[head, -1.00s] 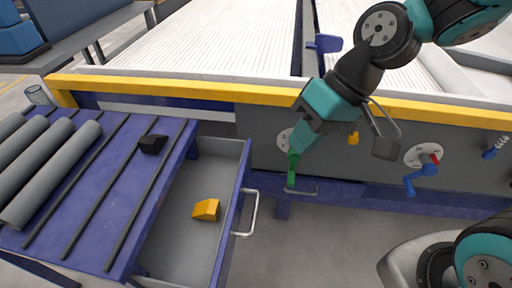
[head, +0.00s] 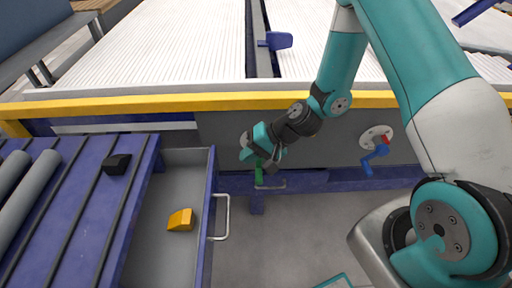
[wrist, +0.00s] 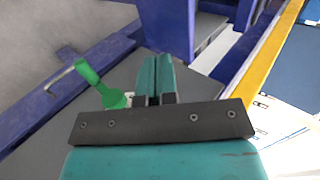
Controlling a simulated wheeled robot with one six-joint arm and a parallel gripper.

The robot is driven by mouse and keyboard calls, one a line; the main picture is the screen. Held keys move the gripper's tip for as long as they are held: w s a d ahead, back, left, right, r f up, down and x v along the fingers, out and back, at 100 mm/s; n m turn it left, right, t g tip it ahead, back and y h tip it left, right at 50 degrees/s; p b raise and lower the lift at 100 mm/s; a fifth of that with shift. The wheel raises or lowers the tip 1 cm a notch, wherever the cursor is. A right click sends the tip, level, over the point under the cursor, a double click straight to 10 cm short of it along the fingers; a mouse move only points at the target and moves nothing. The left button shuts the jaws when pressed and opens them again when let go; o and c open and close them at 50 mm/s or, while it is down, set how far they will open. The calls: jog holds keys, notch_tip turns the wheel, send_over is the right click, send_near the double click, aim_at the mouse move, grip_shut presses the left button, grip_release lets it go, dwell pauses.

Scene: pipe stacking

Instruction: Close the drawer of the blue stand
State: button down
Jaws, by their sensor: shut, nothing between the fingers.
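The blue stand (head: 85,215) is at the left in the head view. Its drawer (head: 150,230) is pulled out to the right, with a grey inside and a blue front (head: 206,235) bearing a metal handle (head: 222,218). A yellow block (head: 180,220) lies in the drawer. My gripper (head: 247,150) is shut and empty, above and right of the drawer's far end, apart from the handle, by the grey machine panel. In the wrist view its teal fingers (wrist: 155,78) are together, and a green lever (wrist: 100,82) is left of them.
The green lever (head: 258,173) is close below my gripper in the head view. A blue crank (head: 373,157) sticks out of the panel farther right. A black block (head: 117,164) and grey pipes (head: 28,195) rest on the stand. Floor right of the drawer (head: 280,240) is clear.

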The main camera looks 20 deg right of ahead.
aim_at(214, 168)
jog(key=a+f, duration=0.1)
jog(key=w+a, duration=0.1)
jog(key=a, duration=0.1)
jog(key=a+f, duration=0.1)
jog(key=a, duration=0.1)
jog(key=shift+w+a+f, duration=0.1)
jog(key=shift+w+f, duration=0.25)
jog(key=shift+w+a, duration=0.3)
jog(key=shift+a, duration=0.4)
